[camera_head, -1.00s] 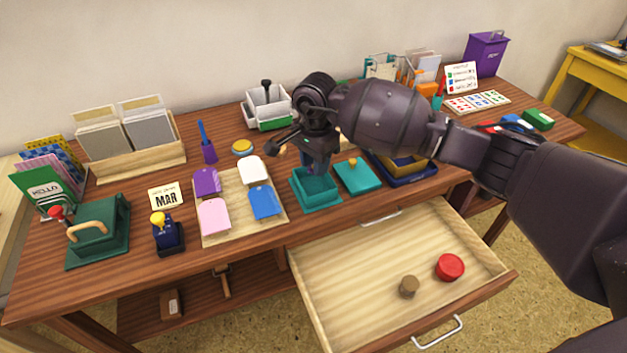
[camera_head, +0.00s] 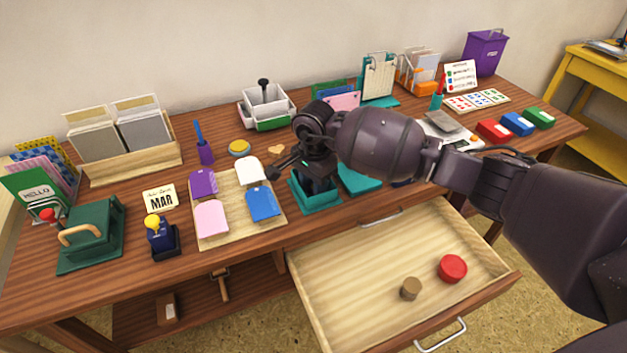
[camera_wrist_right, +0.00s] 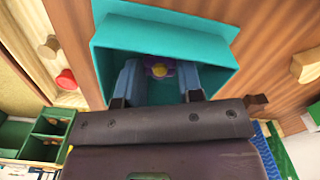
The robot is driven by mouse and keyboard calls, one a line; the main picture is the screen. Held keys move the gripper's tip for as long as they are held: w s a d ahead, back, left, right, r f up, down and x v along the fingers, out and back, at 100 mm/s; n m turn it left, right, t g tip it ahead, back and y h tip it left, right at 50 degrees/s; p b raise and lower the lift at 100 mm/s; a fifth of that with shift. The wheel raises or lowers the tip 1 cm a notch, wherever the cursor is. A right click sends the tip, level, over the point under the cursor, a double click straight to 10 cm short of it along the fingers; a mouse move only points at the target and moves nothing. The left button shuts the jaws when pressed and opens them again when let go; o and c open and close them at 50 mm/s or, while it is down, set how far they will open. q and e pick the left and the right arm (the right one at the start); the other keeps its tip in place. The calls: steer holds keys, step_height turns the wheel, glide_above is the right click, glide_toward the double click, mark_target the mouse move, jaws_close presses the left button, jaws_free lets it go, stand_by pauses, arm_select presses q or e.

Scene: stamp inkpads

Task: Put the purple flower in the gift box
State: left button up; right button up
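The teal gift box (camera_head: 316,205) stands open on the desk, behind the pulled-out drawer. My right gripper (camera_head: 318,186) points down with its fingers inside the box. In the right wrist view, the purple flower (camera_wrist_right: 160,70) with a yellow centre lies inside the gift box (camera_wrist_right: 170,40), between the fingertips of my right gripper (camera_wrist_right: 160,66). The fingers stand apart, with a gap on each side of the flower. Its stem is hidden. A teal lid (camera_head: 360,178) lies to the right of the box, partly covered by my arm. My left gripper is out of view.
The open drawer (camera_head: 345,290) holds a brown cork-like piece (camera_head: 411,289) and a red round piece (camera_head: 452,268). A wooden board with coloured tags (camera_head: 238,220) lies left of the box. A white divided holder (camera_head: 267,106) stands behind.

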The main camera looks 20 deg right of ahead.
steer(key=shift+o, duration=0.5)
